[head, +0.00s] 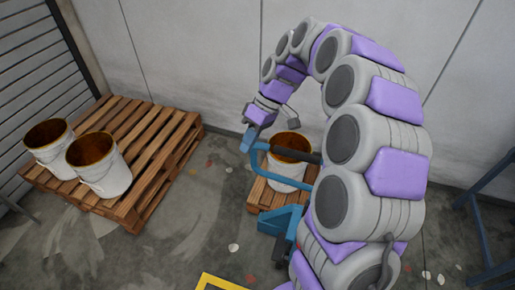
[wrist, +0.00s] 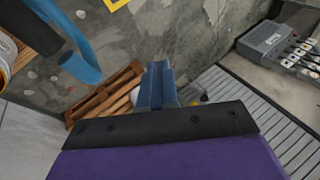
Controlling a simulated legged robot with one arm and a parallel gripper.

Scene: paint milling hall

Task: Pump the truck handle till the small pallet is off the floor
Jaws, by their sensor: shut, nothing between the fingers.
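The blue pallet truck (head: 281,220) stands at the near side of the small wooden pallet (head: 258,196). A white bucket (head: 286,184) with brown contents stands on that pallet. I cannot tell whether any gap lies under the pallet. The truck's blue handle loop (head: 262,172) has a dark grip bar and is partly hidden behind my arm. My gripper (head: 246,142) is shut and empty beside the loop's upper left end. In the wrist view, my shut blue fingers (wrist: 158,84) are apart from the blue handle tube (wrist: 78,62) at upper left.
A large pallet (head: 158,175) with two white buckets (head: 98,172) stands at left. A wall (head: 200,60) runs behind. A blue metal frame (head: 478,215) stands at far right. A yellow-edged plate (head: 218,282) lies in front. A grey control box (wrist: 270,38) shows in the wrist view.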

